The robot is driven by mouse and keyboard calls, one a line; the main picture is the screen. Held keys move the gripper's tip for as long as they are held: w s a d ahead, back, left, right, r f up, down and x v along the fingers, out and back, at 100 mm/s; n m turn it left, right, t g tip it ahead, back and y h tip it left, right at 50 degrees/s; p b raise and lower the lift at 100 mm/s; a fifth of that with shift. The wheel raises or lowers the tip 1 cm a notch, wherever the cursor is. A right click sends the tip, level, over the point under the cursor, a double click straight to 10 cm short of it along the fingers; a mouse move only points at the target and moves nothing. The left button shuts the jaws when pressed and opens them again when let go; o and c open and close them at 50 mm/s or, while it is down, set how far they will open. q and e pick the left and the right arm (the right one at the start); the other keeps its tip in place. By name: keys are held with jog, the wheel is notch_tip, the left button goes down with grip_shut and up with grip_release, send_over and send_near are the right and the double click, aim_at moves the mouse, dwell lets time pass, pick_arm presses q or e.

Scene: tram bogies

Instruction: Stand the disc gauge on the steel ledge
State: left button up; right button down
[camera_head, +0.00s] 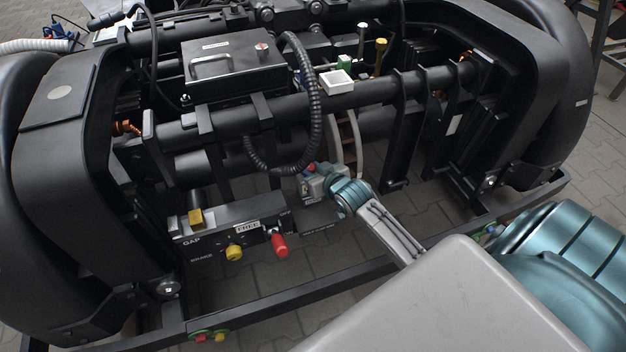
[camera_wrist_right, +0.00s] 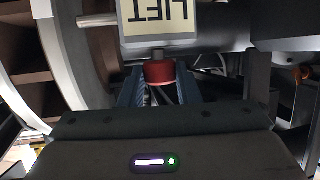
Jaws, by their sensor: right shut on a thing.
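My right gripper (camera_head: 318,178) reaches into the middle of the bogie frame, below the black corrugated hose. In the right wrist view its two blue-grey fingers (camera_wrist_right: 160,92) are shut on a red round knob (camera_wrist_right: 159,73). A short metal stem joins the knob to a pale plate marked LIFT (camera_wrist_right: 158,18), which appears upside down. In the head view only a little red shows at the fingertips. I cannot make out a disc gauge for certain, nor tell which surface is the steel ledge. My left gripper is not in view.
A black panel (camera_head: 215,232) marked GAP, BRAKE and FREE carries a yellow block (camera_head: 195,217), a yellow knob (camera_head: 234,253) and a red knob (camera_head: 279,244). A black box (camera_head: 233,62), a white tray (camera_head: 336,84) and the corrugated hose (camera_head: 313,110) are above. Curved grey bars stand close by.

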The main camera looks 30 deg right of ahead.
notch_tip(320, 180, down, 2)
jog(key=shift+f+b, duration=0.2)
jog(key=shift+b, duration=0.45)
jog(key=shift+f, duration=0.35)
jog(key=shift+r, duration=0.1)
jog(key=c, duration=1.5)
grip_release()
jog(key=shift+f, duration=0.2)
jog(key=o, duration=0.4)
jog(key=shift+s+r, duration=0.1)
jog(key=shift+r, duration=0.05)
